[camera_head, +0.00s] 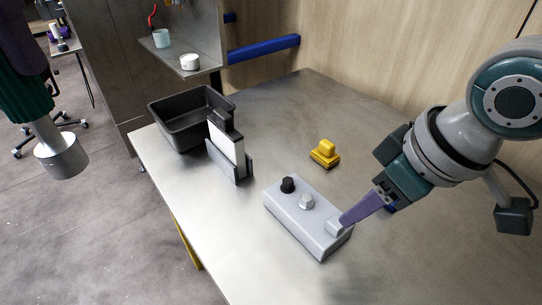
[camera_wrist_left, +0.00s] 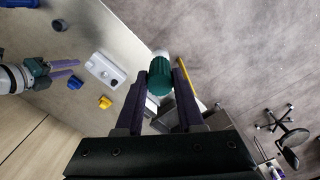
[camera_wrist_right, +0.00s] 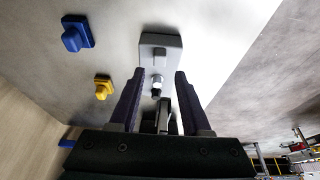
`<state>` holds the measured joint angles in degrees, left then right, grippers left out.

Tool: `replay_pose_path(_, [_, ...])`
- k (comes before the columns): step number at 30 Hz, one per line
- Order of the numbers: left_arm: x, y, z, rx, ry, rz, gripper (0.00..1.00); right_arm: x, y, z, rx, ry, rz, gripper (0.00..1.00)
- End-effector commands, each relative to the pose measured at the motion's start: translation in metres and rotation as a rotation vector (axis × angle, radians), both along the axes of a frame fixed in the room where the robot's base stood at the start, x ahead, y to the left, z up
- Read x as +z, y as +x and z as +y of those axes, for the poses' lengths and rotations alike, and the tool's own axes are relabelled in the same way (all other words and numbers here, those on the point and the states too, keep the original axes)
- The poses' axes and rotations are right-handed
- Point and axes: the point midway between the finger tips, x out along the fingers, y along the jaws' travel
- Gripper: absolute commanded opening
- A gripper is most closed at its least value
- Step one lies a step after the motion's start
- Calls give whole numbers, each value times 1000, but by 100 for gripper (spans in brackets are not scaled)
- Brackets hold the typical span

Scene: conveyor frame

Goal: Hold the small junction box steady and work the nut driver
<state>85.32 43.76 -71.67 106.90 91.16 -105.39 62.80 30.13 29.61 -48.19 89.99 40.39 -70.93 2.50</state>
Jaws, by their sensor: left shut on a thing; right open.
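The small junction box (camera_head: 290,222) is a light grey block lying on the metal table, with a black knob (camera_head: 288,185), a hex nut (camera_head: 307,201) and a raised block at its right end. My right gripper (camera_head: 345,222) is open, its purple fingers at that raised end; in the right wrist view the box (camera_wrist_right: 160,42) shows between and beyond the fingertips. I cannot tell whether they touch it. The nut driver has a teal ribbed handle (camera_head: 22,92) and a grey socket end (camera_head: 62,158), hanging off the table's left side. My left gripper (camera_wrist_left: 160,80) is shut on its handle (camera_wrist_left: 160,72).
A black bin (camera_head: 165,108) and a rack (camera_head: 240,168) holding a white plate stand at the table's left. A yellow block (camera_head: 325,153) sits behind the box; a blue block (camera_wrist_right: 76,35) lies nearby. A shelf (camera_head: 180,60) with cups stands behind. The table's front is clear.

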Motion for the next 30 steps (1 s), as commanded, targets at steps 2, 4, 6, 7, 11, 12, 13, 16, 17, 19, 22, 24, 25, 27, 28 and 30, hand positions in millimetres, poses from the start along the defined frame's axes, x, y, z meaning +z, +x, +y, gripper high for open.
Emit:
replay_pose_path(2, [-17, 0, 0, 0, 0, 0, 0, -14, 2, 2, 1, 1, -2, 48])
replay_pose_path(4, [-29, 0, 0, 0, 0, 0, 0, -22, 4, 3, 1, 0, -2, 48])
replay_pose_path(6, [-40, 0, 0, 0, 0, 0, 0, -30, 6, 5, 2, -1, -2, 48])
replay_pose_path(7, [-44, 0, 0, 0, 0, 0, 0, -33, 7, 6, 2, 0, -3, 48])
replay_pose_path(11, [-63, 0, 0, 0, 0, 0, 0, -46, 11, 9, 2, 0, -3, 48])
replay_pose_path(12, [-68, 0, 0, 0, 0, -1, 0, -49, 12, 10, 2, 0, -3, 48])
replay_pose_path(13, [-66, 0, 0, 0, 0, -1, 0, -50, 12, 11, 1, 0, 0, 48])
replay_pose_path(16, [-69, 0, 0, 0, 0, -1, 0, -58, 15, 13, -1, 1, 1, 48])
replay_pose_path(17, [-71, 0, 0, 0, 0, -1, 0, -61, 16, 14, -1, 1, 1, 48])
replay_pose_path(19, [-73, 0, 0, 0, 0, -1, 0, -64, 18, 15, -1, 1, 1, 48])
replay_pose_path(22, [-74, 0, 0, 0, 0, -1, 0, -68, 19, 15, 0, 1, -1, 48])
replay_pose_path(24, [-74, 0, 0, 0, 0, -1, 0, -67, 19, 16, 1, 1, -2, 45])
replay_pose_path(25, [-73, 0, 0, 0, 0, -1, 0, -67, 19, 16, 1, 1, -2, 42])
replay_pose_path(27, [-73, 0, 0, 0, 0, -1, 0, -67, 19, 16, 1, 0, -1, 34])
replay_pose_path(28, [-73, 0, 0, 0, 0, -1, 0, -67, 19, 15, 1, 0, -1, 31])
replay_pose_path(30, [-73, 0, 0, 0, 0, 0, 0, -67, 19, 15, 1, 0, -1, 23])
